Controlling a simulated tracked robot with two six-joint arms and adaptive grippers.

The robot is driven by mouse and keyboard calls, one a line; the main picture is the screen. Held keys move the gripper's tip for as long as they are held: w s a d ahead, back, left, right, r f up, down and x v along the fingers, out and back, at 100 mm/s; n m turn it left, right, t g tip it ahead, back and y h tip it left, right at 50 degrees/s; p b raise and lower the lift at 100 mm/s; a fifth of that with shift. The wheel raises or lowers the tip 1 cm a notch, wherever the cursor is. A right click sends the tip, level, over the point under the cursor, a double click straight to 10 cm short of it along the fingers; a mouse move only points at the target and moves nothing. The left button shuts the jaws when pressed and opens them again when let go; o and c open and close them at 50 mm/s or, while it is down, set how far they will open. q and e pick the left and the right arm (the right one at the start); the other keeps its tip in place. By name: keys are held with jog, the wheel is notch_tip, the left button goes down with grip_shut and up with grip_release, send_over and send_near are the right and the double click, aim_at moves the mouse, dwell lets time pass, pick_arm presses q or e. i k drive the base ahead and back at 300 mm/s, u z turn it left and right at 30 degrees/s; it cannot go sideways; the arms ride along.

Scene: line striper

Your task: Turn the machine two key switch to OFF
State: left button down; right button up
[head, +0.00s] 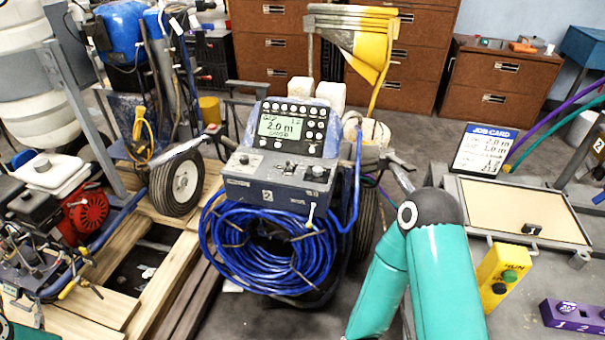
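Machine two (265,183) stands in the middle of the head view, marked with a "2" on its grey front panel. Its upper display (281,127) is lit and reads 2.0 m. The grey panel carries several small knobs and switches, one of them a dark knob (318,171) at the right end. Which one is the key switch, and its position, is too small to tell. A small pale lever (311,213) hangs at the panel's lower right. My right arm shows as teal links right of the machine, but neither of my grippers is in view.
A coiled blue hose (265,248) hangs below the panel. Another wheeled machine with a blue tank (122,30) stands at left. At right are a job card (483,151), a tan-topped tray (520,208), a yellow button box (503,275) and a purple block (573,315).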

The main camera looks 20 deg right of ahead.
aim_at(316, 171)
jog(key=z, duration=0.15)
jog(key=i, duration=0.9)
jog(key=u, duration=0.05)
